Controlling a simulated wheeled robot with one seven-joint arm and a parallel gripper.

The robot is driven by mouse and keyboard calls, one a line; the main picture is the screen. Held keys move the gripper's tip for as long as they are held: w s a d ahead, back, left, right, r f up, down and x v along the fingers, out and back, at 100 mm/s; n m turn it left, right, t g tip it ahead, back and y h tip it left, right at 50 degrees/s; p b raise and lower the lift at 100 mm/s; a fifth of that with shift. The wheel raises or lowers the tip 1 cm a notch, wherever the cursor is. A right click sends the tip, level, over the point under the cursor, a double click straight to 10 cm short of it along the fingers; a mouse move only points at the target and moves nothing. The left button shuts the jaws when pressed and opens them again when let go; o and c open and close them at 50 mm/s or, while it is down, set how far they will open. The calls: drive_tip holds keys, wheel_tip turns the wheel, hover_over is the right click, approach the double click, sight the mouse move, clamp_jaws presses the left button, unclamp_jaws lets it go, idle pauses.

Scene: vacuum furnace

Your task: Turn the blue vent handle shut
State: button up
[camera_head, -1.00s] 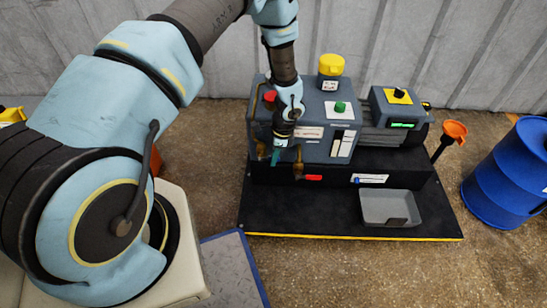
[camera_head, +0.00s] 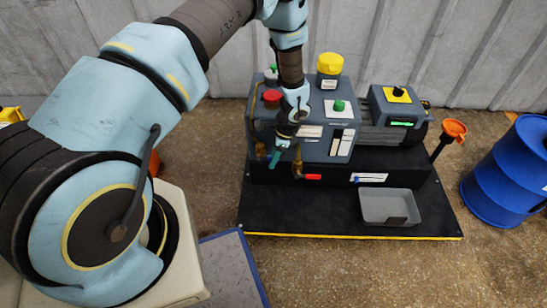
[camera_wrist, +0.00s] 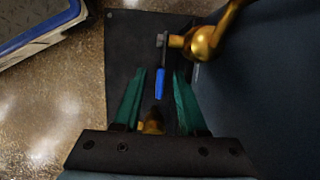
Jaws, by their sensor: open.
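The blue vent handle (camera_wrist: 160,82) shows in the wrist view as a short blue grip on a grey lever, joined to a brass valve (camera_wrist: 206,40). It lies lengthwise between the green fingers of my gripper (camera_wrist: 159,76), with a gap on both sides. My gripper is open; whether the handle is at fingertip depth or beyond the tips, I cannot tell. In the head view my gripper (camera_head: 275,158) points down at the left front of the grey furnace unit (camera_head: 320,148), beside brass fittings (camera_head: 297,162). The blue vent handle is not distinguishable there.
A red handle (camera_head: 313,177) sits just right of the gripper. Another brass piece (camera_wrist: 153,122) shows low between the fingers. A grey tray (camera_head: 388,207) lies on the black base (camera_head: 300,215).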

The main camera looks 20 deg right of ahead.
drive_tip(key=p+v, duration=0.1)
drive_tip(key=v, duration=0.9)
drive_tip(key=shift+r+p, duration=0.4)
drive_tip(key=shift+s, duration=0.25)
